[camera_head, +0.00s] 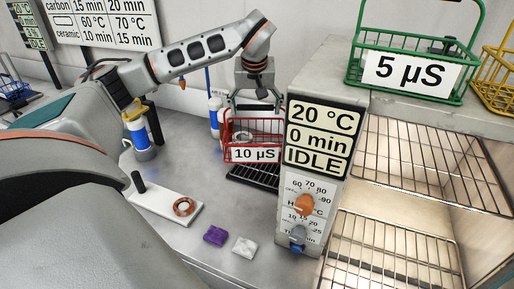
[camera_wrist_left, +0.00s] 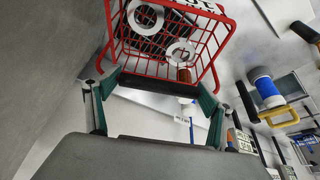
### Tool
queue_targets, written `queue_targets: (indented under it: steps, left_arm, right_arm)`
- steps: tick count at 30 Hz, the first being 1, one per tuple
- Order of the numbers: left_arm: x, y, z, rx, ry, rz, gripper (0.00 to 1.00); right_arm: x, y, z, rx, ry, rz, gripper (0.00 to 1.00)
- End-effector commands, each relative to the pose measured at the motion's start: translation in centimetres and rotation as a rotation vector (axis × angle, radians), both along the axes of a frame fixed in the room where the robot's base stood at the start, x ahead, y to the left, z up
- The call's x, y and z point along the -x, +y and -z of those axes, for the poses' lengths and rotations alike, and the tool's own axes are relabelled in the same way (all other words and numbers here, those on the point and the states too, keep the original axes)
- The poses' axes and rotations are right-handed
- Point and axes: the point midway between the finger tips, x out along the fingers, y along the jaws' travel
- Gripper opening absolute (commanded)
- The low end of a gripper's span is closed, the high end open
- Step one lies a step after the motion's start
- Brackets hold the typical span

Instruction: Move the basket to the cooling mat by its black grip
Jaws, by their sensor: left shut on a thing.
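The red wire basket (camera_head: 228,137) carries a "10 µS" label and holds ring-shaped parts, which show better in the left wrist view. Its black grip (camera_wrist_left: 160,86) lies across between the fingers there. My left gripper (camera_head: 256,104) is above the basket and shut on this grip. A black slatted mat (camera_head: 252,178), likely the cooling mat, lies on the bench just below and in front of the basket; I cannot tell whether the basket touches it. The grey control post hides the right ends of both. My right gripper is not in view.
The control post (camera_head: 318,150) reads "20 °C, 0 min, IDLE" close right of the basket. A green basket (camera_head: 408,90) stands on top of the oven, above wire racks (camera_head: 395,250). Bottles, a white plate (camera_head: 160,200) and purple (camera_head: 215,235) and white blocks (camera_head: 245,247) are on the bench.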

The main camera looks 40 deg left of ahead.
Motion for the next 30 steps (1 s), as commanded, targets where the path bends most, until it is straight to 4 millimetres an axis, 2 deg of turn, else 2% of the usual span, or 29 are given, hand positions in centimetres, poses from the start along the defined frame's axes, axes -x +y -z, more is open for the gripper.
queue_targets:
  steps: [15, 25, 30]
  left_arm:
    - [0.0, 0.0, 8.8, 0.000, -0.003, 0.000, 0.36]
    - [-0.1, 0.0, 10.9, -0.001, -0.006, 0.000, 0.36]
    - [-0.1, 0.0, 12.9, 0.001, -0.003, 0.001, 0.36]
  right_arm:
    - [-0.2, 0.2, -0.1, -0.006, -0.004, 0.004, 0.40]
    - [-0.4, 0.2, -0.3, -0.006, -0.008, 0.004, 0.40]
    - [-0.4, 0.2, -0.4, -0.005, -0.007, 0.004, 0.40]
